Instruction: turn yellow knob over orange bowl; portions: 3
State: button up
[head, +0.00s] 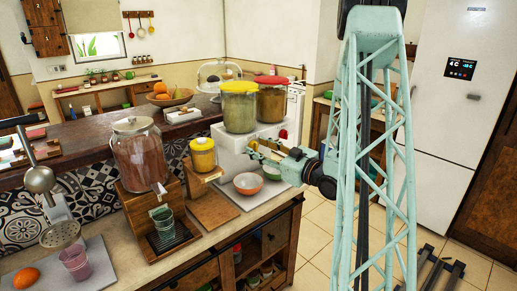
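A clear dispenser with a yellow lid (239,106) and greenish contents stands on a white base (224,136). A pinkish-orange bowl (248,184) sits on the grey mat below it. My gripper (255,150) is at the front of the base, above and slightly right of the bowl, pointing left. The yellow knob is not clearly distinguishable; yellow parts show around the fingertips, and I cannot tell knob from finger. Whether the fingers are open or shut on it is too small to tell.
A red-lidded dispenser (272,98) with a red knob (283,134) stands to the right. A second bowl (272,173) is partly hidden by my gripper. A yellow-lidded jar (203,155) and a large jar (140,155) stand left on wooden stands.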

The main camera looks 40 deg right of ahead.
jog(key=c, duration=0.8)
jog(key=shift+c, duration=0.2)
jog(key=shift+m, duration=0.3)
jog(key=m+p, duration=0.1)
jog(key=m, duration=0.8)
jog(key=m+h+p, duration=0.1)
jog(key=m+p, duration=0.1)
jog(key=m, duration=0.7)
jog(key=shift+f+t+p, duration=0.2)
jog(key=shift+t+p, duration=0.1)
jog(key=shift+t, duration=0.1)
